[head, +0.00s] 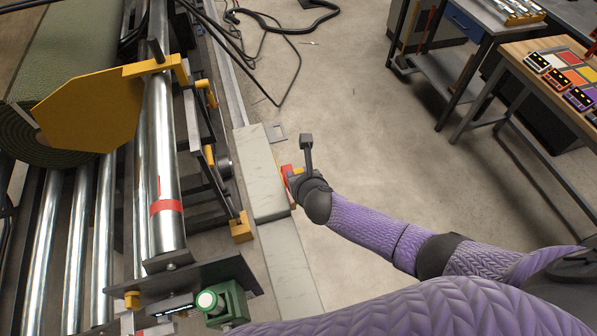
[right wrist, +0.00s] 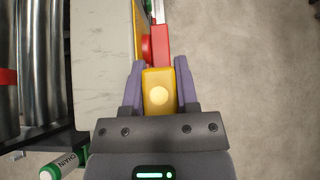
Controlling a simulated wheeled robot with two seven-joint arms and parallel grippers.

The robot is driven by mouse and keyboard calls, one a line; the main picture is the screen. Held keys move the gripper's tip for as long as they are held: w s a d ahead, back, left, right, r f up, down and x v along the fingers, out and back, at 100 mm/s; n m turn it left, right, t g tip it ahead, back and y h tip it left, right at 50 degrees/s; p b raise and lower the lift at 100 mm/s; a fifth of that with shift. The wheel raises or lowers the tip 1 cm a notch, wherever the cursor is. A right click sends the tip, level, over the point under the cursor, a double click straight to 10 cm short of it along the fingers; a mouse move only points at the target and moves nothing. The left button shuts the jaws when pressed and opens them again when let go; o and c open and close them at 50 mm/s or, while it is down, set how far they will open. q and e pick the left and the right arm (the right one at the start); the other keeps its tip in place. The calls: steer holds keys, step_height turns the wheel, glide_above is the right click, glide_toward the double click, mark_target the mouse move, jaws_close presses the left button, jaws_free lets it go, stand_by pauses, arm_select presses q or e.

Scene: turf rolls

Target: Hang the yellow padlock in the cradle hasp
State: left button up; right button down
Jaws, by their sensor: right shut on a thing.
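My right gripper (right wrist: 158,80) is shut on the yellow padlock (right wrist: 159,100), whose body sits between the two purple fingers in the right wrist view. Its shackle cannot be made out. Just ahead of the padlock is a red part (right wrist: 161,46) beside the grey-white slab; whether they touch is unclear. In the head view my right gripper (head: 296,174) is at the slab's right edge, with the red part (head: 285,170) showing beside it. I cannot clearly identify the cradle hasp. My left gripper is not in view.
The pale slab (head: 262,180) runs alongside the roller machine. A turf roll with a yellow end plate (head: 85,112) lies over shiny rollers (head: 160,150). A green box (head: 228,300) is at the bottom. Benches stand at upper right; cables lie on the otherwise open floor.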

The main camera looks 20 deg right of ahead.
steer(key=shift+f+b, duration=0.85)
steer(key=shift+f, duration=0.15)
steer(key=shift+c, duration=1.4)
jaws_free()
steer(key=p+v, duration=0.3)
steer(key=v, duration=0.7)
steer(key=shift+p, duration=0.3)
